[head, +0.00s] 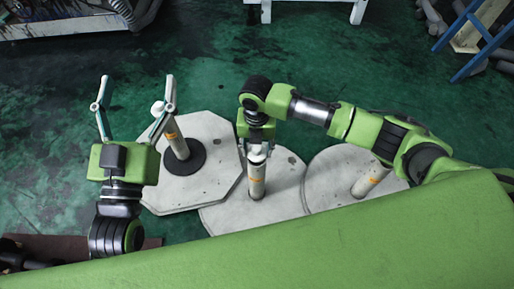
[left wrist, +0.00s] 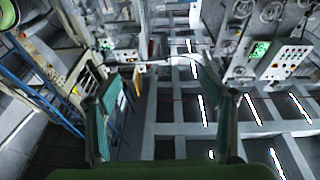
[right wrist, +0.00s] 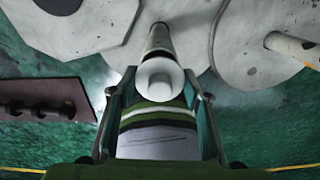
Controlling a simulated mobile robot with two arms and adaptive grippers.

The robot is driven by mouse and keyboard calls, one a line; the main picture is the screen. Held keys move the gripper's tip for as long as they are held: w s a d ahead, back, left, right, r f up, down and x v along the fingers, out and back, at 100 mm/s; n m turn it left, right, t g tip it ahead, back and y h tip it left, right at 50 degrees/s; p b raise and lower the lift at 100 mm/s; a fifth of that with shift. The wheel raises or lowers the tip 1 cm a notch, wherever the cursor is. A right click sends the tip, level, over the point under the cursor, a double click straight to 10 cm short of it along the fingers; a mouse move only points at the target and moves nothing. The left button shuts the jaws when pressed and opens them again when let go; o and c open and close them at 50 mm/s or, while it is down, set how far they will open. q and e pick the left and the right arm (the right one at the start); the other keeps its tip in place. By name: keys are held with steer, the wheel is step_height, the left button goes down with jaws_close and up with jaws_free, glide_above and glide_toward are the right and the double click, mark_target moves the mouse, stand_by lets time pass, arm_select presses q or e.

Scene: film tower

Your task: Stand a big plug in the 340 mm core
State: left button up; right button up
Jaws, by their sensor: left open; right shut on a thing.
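Three pale cores with orange labels show in the head view: a left one (head: 177,141), a middle one (head: 257,180) and a right one (head: 370,181). No length can be read on them. My right gripper (head: 257,151) is shut on a white round plug (right wrist: 160,78) at the upper end of the middle core. In the right wrist view the plug lines up with that core (right wrist: 160,41); I cannot tell whether it is seated or just above. My left gripper (head: 136,92) is open and empty, with its fingers around the left core's upper end in the picture.
The cores stand on grey plates, a left one (head: 205,183), a middle one (head: 225,215) and a right one (head: 325,170). A black disc (head: 184,163) surrounds the left core's foot. A blue frame (head: 470,40) is at the far right.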

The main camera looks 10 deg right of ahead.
arm_select(q)
steer(key=shift+w+a+f+g+y+p, duration=0.1)
steer(key=shift+w+f+g+y+p, duration=0.1)
steer(key=shift+f+g, duration=0.55)
steer(key=shift+w+a+f+g+y+p, duration=0.15)
steer(key=shift+f+g, duration=0.1)
steer(key=shift+f, duration=0.85)
steer(key=shift+f, duration=0.15)
arm_select(e)
steer(key=shift+w, duration=0.1)
arm_select(q)
steer(key=shift+s+a+f+g+y+p, duration=0.2)
steer(key=shift+f+g, duration=0.35)
steer(key=shift+f, duration=0.55)
steer(key=shift+a+f+g+y+p, duration=0.2)
steer(key=shift+f+g, duration=0.35)
steer(key=shift+f, duration=0.5)
steer(key=shift+d, duration=0.1)
steer(key=shift+d+r+t, duration=0.15)
steer(key=shift+r+t, duration=0.15)
steer(key=shift+r, duration=0.15)
arm_select(e)
steer(key=shift+f, duration=0.45)
arm_select(q)
steer(key=shift+r, duration=0.1)
